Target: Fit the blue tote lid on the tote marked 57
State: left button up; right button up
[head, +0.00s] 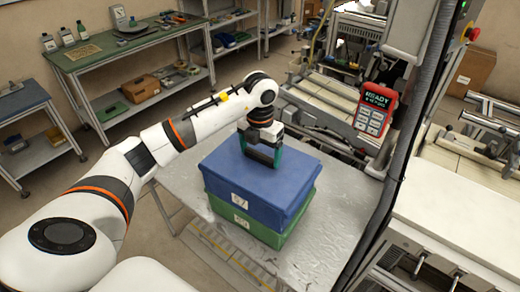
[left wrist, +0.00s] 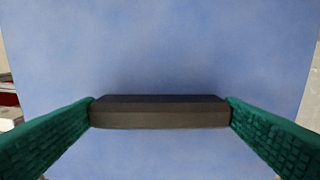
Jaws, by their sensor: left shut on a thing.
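The blue tote (head: 270,213) stands on a green tote (head: 268,236) on the metal table. Its front label (head: 240,199) looks like 57, though it is small. The blue lid (head: 225,163) covers the top of the blue tote; I cannot tell whether its rim is fully seated all round. My left gripper (head: 263,156) is over the lid from above. In the left wrist view its green fingers (left wrist: 160,115) are shut on the ends of the lid's dark handle (left wrist: 160,111), with the lid's blue surface (left wrist: 160,50) behind. My right gripper is out of view.
The metal table (head: 335,213) has free room right of the totes. A red handheld device reading READY (head: 373,108) is mounted on a post at the right. A green-topped bench (head: 110,55) and shelves stand at the back left.

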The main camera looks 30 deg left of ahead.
aim_at(260, 153)
pick_arm(q)
jog(key=o, duration=0.8)
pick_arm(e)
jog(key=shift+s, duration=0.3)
pick_arm(q)
jog(key=shift+r+b, duration=0.3)
jog(key=shift+r, duration=0.25)
notch_tip(260, 153, up, 3)
jog(key=shift+r+b, duration=0.1)
jog(key=shift+b, duration=0.7)
notch_tip(260, 153, up, 8)
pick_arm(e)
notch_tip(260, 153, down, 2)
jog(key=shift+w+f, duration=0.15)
